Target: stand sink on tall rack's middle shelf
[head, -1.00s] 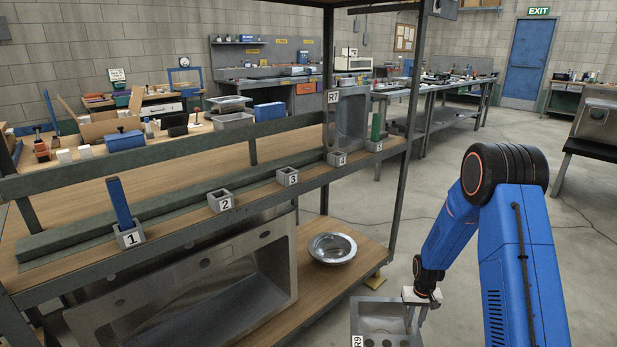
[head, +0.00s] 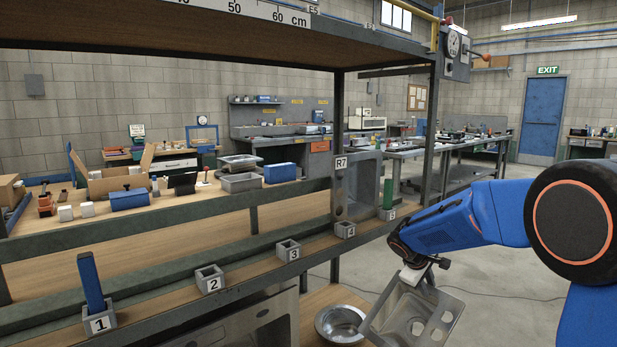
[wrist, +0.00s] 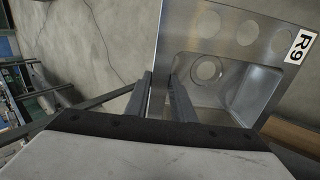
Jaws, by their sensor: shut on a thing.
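My gripper (head: 413,279) is shut on the rim of a small steel sink (head: 400,318) labelled R9. The sink hangs tilted in front of the tall rack, lower than the middle shelf (head: 265,233) in the head view. In the wrist view the fingers (wrist: 163,95) pinch one edge of the sink (wrist: 187,45), whose basin and drain face the camera. The middle shelf carries numbered grey holders along its front edge. A steel sink labelled R7 (head: 366,190) stands upright at its right end, near holder 4 (head: 345,230).
A blue bar (head: 91,284) stands in holder 1 (head: 99,320) and a green one (head: 388,194) in holder 5. Holders 2 (head: 209,279) and 3 (head: 288,250) look empty. The top shelf (head: 200,35) hangs above. A large sink (head: 250,325) and round bowl (head: 340,322) occupy the lower shelf.

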